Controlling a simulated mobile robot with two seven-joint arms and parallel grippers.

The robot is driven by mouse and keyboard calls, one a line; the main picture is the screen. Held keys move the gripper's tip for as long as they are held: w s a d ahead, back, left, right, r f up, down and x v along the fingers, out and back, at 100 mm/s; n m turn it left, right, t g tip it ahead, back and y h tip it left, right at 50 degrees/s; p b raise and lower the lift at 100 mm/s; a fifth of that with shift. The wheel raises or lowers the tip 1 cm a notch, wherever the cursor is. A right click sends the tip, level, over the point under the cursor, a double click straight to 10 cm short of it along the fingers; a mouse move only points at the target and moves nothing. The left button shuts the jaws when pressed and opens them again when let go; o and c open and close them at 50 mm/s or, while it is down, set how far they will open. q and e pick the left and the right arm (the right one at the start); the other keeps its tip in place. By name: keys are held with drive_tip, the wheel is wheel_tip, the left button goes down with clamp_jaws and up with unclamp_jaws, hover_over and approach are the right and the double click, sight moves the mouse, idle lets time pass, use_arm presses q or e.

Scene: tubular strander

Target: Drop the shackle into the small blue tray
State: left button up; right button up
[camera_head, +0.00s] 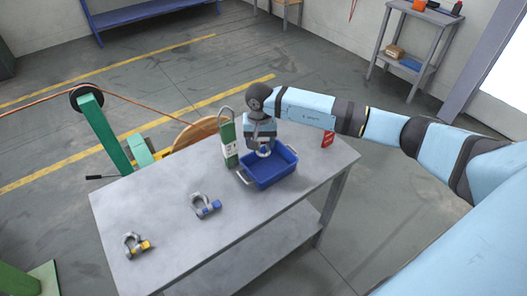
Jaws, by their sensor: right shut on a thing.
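The small blue tray (268,183) stands at the far part of the grey table, with metal handles at its ends. My right gripper (263,148) is over the far side of the tray, pointing down. It is shut on a small grey shackle (264,153), whose rounded part shows just below the fingers. The shackle looks to be above the tray floor; whether it touches the tray I cannot tell. My left gripper is not in view.
A tall green-and-white object (228,143) with a loop stands close left of the tray. A red item (327,139) stands at right.

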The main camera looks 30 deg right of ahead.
drive_tip(key=d+f, duration=0.1)
drive_tip(key=f, duration=0.1)
drive_tip(key=d+f+m, duration=0.1)
drive_tip(key=d+f, duration=0.1)
drive_tip(key=s+d+f+m, duration=0.1)
drive_tip(key=f, duration=0.1)
drive_tip(key=shift+s+d+f, duration=0.1)
drive_tip(key=shift+d, duration=0.15)
drive_tip(key=shift+f, duration=0.5)
drive_tip(key=o, duration=0.9)
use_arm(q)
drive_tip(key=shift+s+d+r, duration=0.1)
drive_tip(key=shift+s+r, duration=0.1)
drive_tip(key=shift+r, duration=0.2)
use_arm(e)
drive_tip(key=shift+o, duration=1)
